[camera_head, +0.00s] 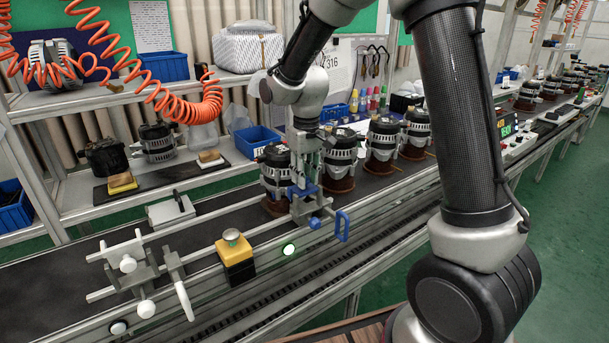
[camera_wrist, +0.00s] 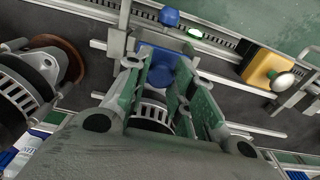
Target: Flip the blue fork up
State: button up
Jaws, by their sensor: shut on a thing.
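The blue fork (camera_head: 302,191) is on a metal bracket at the front edge of the conveyor, in front of an alternator (camera_head: 273,175). My gripper (camera_head: 304,180) reaches down onto it from above. In the wrist view my gripper (camera_wrist: 168,82) has its two green-grey fingers around the blue fork (camera_wrist: 172,66), shut on it. The fingers and bracket hide part of the fork, so its exact tilt is hard to tell. A blue handle (camera_head: 342,226) sticks out at the lower right of the bracket; a blue knob (camera_wrist: 169,17) shows in the wrist view.
More alternators (camera_head: 339,155) stand on brown bases along the conveyor (camera_head: 215,205) to the right. A yellow-and-black button box (camera_head: 235,255) and a lit green button (camera_head: 289,249) are on the front rail. A metal clamp fixture (camera_head: 140,265) stands at left.

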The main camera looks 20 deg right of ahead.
jog(key=t, duration=0.1)
jog(key=s+t+y, duration=0.1)
jog(key=t, duration=0.1)
jog(key=shift+s+d+r, duration=0.1)
jog(key=shift+s+d, duration=0.15)
jog(key=shift+s+d+t+y, duration=0.15)
jog(key=shift+s+t+y, duration=0.3)
jog(key=shift+t, duration=0.75)
jog(key=shift+s, duration=0.1)
jog(key=o, duration=1.1)
jog(key=shift+c, duration=0.2)
jog(key=v, duration=1.1)
jog(key=shift+s+r, duration=0.3)
jog(key=shift+s, duration=0.05)
jog(key=shift+d, duration=0.15)
